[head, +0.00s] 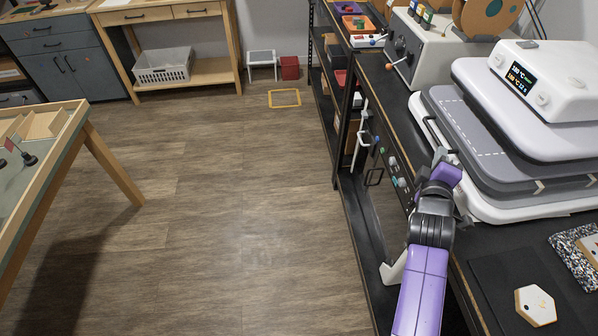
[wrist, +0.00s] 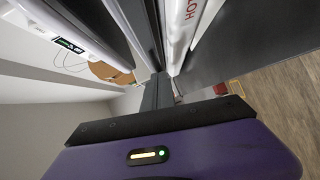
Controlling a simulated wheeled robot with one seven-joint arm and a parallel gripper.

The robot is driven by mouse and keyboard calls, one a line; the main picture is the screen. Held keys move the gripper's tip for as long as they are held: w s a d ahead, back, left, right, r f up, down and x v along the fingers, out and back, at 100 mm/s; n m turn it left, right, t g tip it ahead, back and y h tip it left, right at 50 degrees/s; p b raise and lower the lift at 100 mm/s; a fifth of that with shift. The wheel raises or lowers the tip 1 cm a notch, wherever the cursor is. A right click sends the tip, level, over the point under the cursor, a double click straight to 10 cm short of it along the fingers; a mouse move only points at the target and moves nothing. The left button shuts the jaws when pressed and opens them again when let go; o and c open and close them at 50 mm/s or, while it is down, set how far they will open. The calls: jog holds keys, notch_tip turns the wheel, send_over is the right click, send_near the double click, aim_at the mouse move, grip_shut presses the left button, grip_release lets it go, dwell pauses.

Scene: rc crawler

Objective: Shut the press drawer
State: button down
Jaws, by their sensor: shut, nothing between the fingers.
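The heat press (head: 555,80) stands on the dark bench at the right, with a white control box showing a lit display. Its drawer (head: 455,115), a grey plate with a white dashed line, sticks out to the left from under the upper plate. A dark handle bar (head: 427,131) runs along the drawer's front edge. My gripper (head: 441,157) is shut and empty at the near end of that edge. I cannot tell whether it touches the drawer. In the wrist view my gripper's fingers (wrist: 157,88) point along a white edge marked "HOT" (wrist: 190,12).
A grey machine (head: 440,50) with spools stands behind the press. A dark mat with a white hexagonal piece (head: 535,305) lies on the bench's near end. A wooden-edged table (head: 40,160) is at the left. The wooden floor between is clear.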

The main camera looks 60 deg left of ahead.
jog(key=shift+w, duration=0.25)
jog(key=shift+w+d, duration=0.1)
jog(key=shift+w+d+r, duration=0.1)
jog(key=shift+w+d, duration=0.1)
jog(key=shift+s, duration=0.1)
